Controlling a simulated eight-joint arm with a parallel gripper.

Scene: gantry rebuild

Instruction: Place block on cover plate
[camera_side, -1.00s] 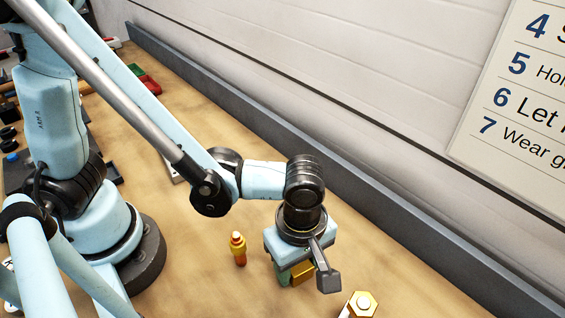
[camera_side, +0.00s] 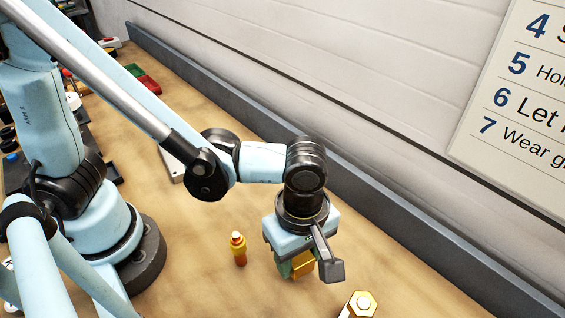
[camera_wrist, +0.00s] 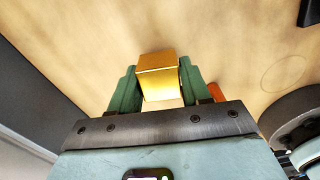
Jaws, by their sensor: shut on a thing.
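A gold block (camera_wrist: 158,78) sits between the two green fingers of my gripper (camera_wrist: 157,66) in the wrist view. The fingers are shut on its sides. In the side view my gripper (camera_side: 294,268) points down over the wooden bench, and the gold block (camera_side: 303,263) shows partly below the gripper body. It appears to be held above the bench, but the exact gap is hard to tell. A pale plate-like piece (camera_side: 173,164) shows partly behind my arm; I cannot tell whether it is the cover plate.
A small yellow and orange peg (camera_side: 238,248) stands left of my gripper. A gold hex-headed piece (camera_side: 362,304) is at the bottom edge, to the right. Red and green items (camera_side: 143,77) lie farther back. A grey rail (camera_side: 400,215) runs along the wall. Bench around the peg is bare.

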